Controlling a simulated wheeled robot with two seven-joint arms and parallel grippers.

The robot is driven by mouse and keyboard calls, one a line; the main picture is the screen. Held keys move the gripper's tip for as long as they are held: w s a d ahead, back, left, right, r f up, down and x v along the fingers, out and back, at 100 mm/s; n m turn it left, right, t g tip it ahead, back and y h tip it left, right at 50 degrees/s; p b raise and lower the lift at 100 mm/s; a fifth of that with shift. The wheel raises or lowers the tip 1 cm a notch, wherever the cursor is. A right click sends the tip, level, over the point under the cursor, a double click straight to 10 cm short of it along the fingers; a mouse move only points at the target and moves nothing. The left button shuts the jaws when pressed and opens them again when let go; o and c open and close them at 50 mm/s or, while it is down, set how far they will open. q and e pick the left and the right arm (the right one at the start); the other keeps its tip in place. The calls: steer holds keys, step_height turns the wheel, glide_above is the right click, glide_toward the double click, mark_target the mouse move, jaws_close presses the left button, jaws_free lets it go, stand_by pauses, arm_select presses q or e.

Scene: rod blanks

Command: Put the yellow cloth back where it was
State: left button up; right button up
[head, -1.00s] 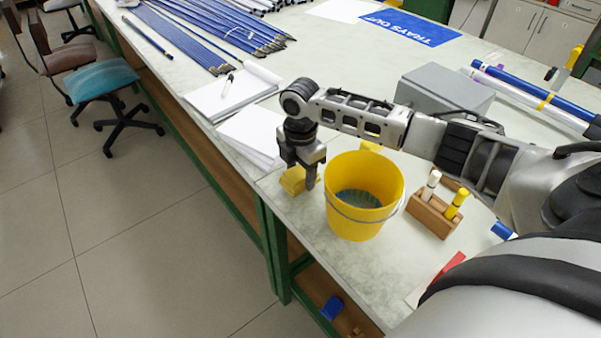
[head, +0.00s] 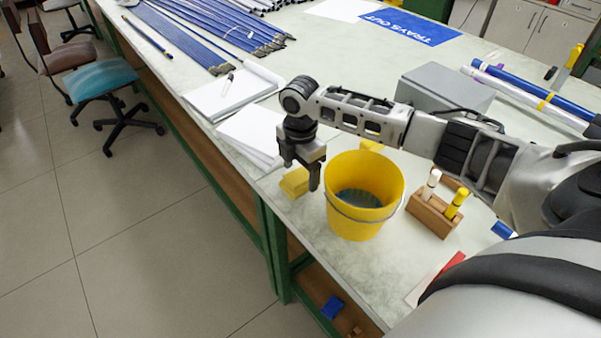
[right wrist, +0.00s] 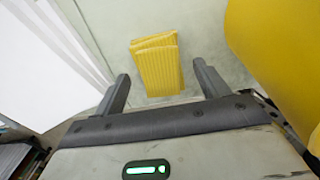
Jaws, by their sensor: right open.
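The folded yellow cloth (head: 294,182) lies on the pale table near its left edge, just left of the yellow bucket (head: 365,222). It also shows in the right wrist view (right wrist: 157,68), ribbed and folded, beyond the fingertips. In the head view the fingers partly hide the cloth. My left gripper is not in view.
A yellow piece (head: 371,146) shows behind the bucket, mostly hidden. A wooden block with markers (head: 433,215) stands right of the bucket. A grey box (head: 445,90) stands farther back.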

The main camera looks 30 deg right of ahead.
mark_target(301, 175)
step_height(301, 175, up, 11)
steer(key=shift+f, duration=0.15)
steer(key=shift+f, duration=0.1)
step_height(301, 175, down, 12)
steer(key=shift+f, duration=0.25)
steer(key=shift+r, duration=2.1)
